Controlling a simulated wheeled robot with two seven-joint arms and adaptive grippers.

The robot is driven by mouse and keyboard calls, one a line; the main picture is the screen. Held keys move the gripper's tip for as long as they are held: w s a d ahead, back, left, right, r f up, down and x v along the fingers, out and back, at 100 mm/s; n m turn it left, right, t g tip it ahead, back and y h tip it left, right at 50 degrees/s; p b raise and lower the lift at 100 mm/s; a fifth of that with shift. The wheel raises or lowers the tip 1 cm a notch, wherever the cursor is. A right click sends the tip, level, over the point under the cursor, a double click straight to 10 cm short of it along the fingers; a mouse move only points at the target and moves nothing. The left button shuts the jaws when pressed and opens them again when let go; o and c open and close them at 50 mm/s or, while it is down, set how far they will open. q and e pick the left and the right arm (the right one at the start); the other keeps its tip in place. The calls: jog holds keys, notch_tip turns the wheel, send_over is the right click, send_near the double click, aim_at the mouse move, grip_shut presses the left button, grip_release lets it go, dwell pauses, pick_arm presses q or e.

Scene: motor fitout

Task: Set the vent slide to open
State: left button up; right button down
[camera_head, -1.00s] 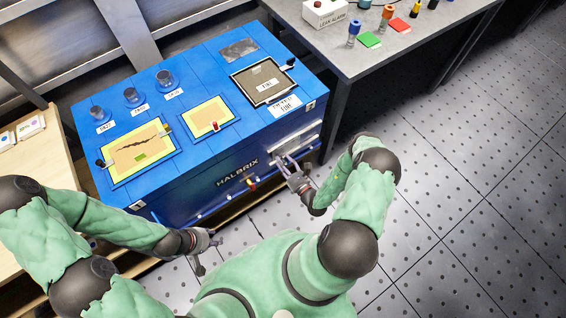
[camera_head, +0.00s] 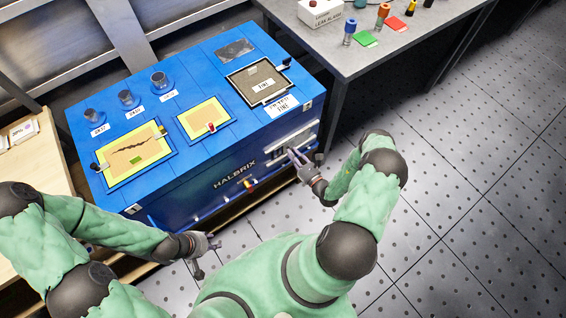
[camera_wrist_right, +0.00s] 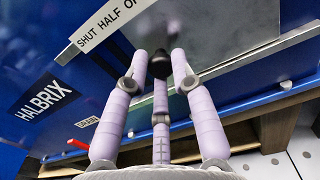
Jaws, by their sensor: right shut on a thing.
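The vent slide's panel (camera_head: 291,140) is on the front face of the blue HALBRIX unit, near its right end. In the right wrist view its label strip (camera_wrist_right: 97,32) reads "SHUT HALF O", with the rest cut off. My right gripper (camera_head: 292,153) is at this panel. In the wrist view its fingers (camera_wrist_right: 160,70) are shut on a dark knob (camera_wrist_right: 162,66) below the label. The fingers partly hide the knob, and I cannot tell exactly which mark it lines up with. My left gripper (camera_head: 208,252) is open and empty, low in front of the unit's left part.
A grey table (camera_head: 375,50) stands at the right, a wooden one (camera_head: 40,170) at the left. The floor at right is clear.

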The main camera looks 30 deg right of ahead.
aim_at(295, 143)
jog(key=d, duration=0.3)
jog(key=shift+w+d, duration=0.15)
jog(key=shift+d, duration=0.05)
jog(key=shift+w+d+r, duration=0.1)
jog(key=shift+d+r, duration=0.1)
jog(key=shift+d, duration=0.1)
jog(key=c, duration=1.1)
grip_release()
jog(key=shift+d, duration=0.1)
jog(key=shift+f, duration=0.1)
jog(key=shift+s, duration=0.25)
jog(key=s, duration=1.1)
jog(key=shift+s+d, duration=0.3)
jog(key=shift+d, duration=0.05)
